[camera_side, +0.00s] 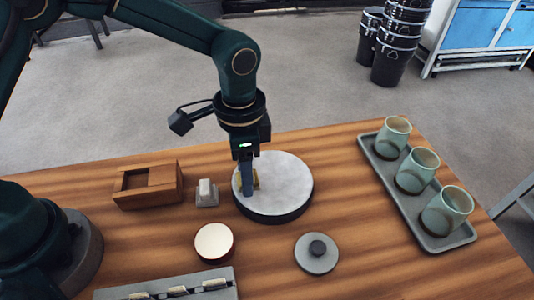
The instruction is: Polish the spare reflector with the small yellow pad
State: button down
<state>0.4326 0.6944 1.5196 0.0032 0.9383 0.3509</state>
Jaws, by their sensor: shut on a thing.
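The spare reflector seems to be the large round disc (285,182) with a pale grey top and dark rim, lying flat on the wooden table. My gripper (247,188) points down over the left part of the disc. It is shut on the small yellow pad (255,180), which shows only in part beside the fingers. The pad is at or very near the disc's surface; I cannot tell whether it touches. The fingers hide the rest of the pad.
A wooden box (132,198) and a small grey block (207,200) stand left. A cream-topped round tin (214,241), a knobbed grey lid (317,262) and a grey rack (200,293) lie in front. A tray (447,240) with three green cups stands right.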

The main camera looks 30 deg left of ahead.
jog(key=shift+w+d+r, duration=0.1)
jog(key=shift+r, duration=2.9)
jog(key=shift+r, duration=1.5)
